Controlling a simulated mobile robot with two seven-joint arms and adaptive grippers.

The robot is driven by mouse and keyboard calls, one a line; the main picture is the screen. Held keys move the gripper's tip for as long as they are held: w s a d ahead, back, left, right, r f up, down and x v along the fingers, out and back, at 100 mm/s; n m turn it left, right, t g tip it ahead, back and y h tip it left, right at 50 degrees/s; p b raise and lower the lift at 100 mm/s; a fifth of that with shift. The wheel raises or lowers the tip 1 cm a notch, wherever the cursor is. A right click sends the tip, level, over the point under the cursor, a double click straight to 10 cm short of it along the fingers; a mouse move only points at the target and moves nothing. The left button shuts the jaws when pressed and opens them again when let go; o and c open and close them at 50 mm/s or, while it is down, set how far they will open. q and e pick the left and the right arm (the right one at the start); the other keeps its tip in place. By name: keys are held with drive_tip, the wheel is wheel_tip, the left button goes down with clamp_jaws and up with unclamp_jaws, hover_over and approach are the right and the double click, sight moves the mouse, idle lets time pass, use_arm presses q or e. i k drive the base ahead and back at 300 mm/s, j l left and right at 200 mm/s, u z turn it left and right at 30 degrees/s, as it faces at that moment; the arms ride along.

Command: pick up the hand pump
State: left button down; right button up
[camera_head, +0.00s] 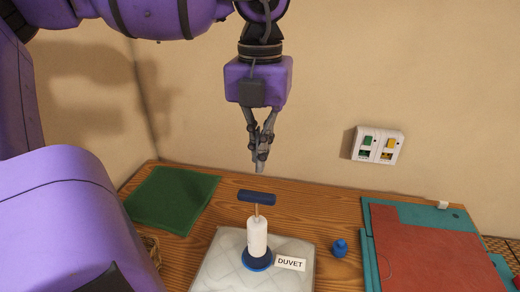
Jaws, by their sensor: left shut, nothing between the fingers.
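The hand pump (257,238) stands upright on a pale quilted bag (218,268) on the wooden surface. It has a white cylinder, a blue base and a dark blue T-handle on a thin rod. A white label reading "DUVET" (290,263) is beside its base. My left gripper (260,168) points down above the pump's handle, shut and empty, with a gap between its fingertips and the handle. My right gripper is not in view.
A folded green cloth (172,198) lies at the left. A small blue object (340,248) sits right of the bag. Red (430,250) and teal (368,262) flat pieces lie at the right. A white switch panel (378,145) is on the wall behind.

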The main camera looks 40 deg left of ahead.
sight(258, 256)
drive_tip(key=k+l, duration=0.8)
drive_tip(key=l, duration=0.15)
